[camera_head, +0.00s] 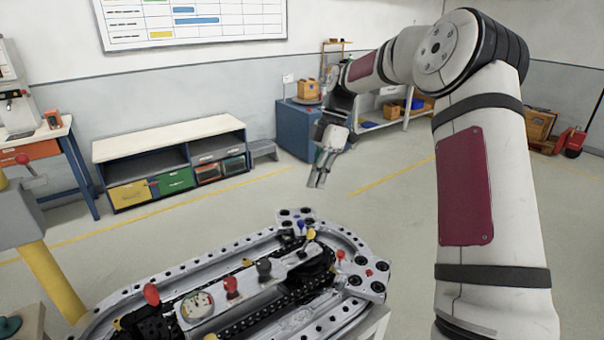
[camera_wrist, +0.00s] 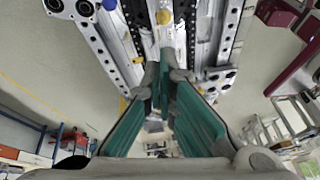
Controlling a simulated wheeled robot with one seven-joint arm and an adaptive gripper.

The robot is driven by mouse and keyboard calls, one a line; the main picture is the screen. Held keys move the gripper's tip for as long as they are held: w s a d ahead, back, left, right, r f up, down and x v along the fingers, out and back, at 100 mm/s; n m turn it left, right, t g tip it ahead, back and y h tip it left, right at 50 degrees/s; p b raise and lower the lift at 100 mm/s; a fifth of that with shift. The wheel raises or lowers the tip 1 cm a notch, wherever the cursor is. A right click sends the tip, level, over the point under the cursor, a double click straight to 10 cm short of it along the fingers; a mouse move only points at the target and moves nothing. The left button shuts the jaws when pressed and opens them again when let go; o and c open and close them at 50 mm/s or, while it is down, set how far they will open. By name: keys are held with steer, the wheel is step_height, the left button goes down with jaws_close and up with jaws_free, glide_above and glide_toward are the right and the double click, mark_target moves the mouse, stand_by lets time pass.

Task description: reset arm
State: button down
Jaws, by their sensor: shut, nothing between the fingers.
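My gripper (camera_head: 319,179) hangs at the end of my bent arm, pointing down, in the middle of the head view. It is above and behind the far end of the ring track (camera_head: 240,247), apart from it. Its fingers are together and hold nothing. In the wrist view the green finger pads (camera_wrist: 161,95) fill the middle, with part of the ring track (camera_wrist: 208,45) beyond them.
The track carries a dial, red knobs (camera_head: 151,294) and yellow and blue-topped pegs. A low shelf (camera_head: 172,160) with coloured bins stands by the wall, and a blue cabinet (camera_head: 296,130) stands behind my gripper. The floor between is clear.

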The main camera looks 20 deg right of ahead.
steer(key=s+a+r+m+t+h, duration=0.35)
steer(key=s+a+r+m, duration=0.55)
steer(key=s+r, duration=0.4)
steer(key=s+a+f+m+t, duration=0.1)
steer(key=s+m, duration=0.3)
steer(key=s, duration=0.5)
steer(key=s+a+f+m+t, duration=0.1)
steer(key=s+a+m+t, duration=0.1)
steer(key=s+m, duration=0.3)
steer(key=shift+s, duration=2.4)
steer(key=shift+t+h, duration=0.25)
